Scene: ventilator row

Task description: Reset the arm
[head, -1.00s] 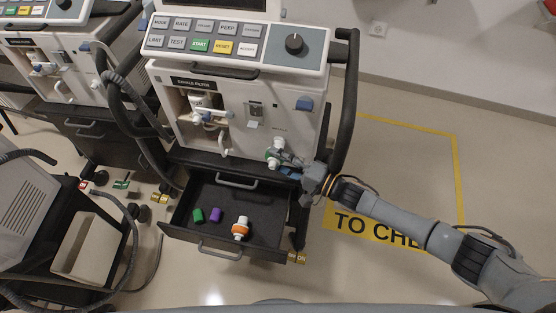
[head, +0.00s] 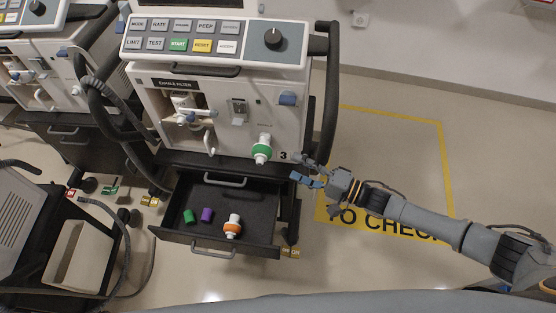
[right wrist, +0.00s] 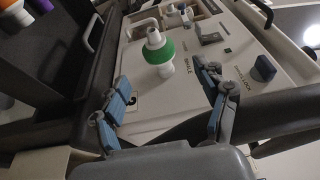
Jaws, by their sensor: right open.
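My right arm reaches in from the right in the head view, and its gripper (head: 309,174) is open and empty, just right of the ventilator's lower front. In the right wrist view the two blue-padded fingers of the right gripper (right wrist: 165,105) stand wide apart. A white fitting with a green band (head: 261,150) sits on the ventilator (head: 230,120) front near the number 3. The green-banded fitting also shows in the right wrist view (right wrist: 158,52), beyond the fingers and apart from them. My left gripper is not in view.
The drawer (head: 265,246) below is open, holding a green piece (head: 189,216), a purple piece (head: 207,214) and a white fitting with an orange band (head: 232,226). A black side rail (head: 325,100) rises beside the gripper. Floor at right is clear inside yellow lines.

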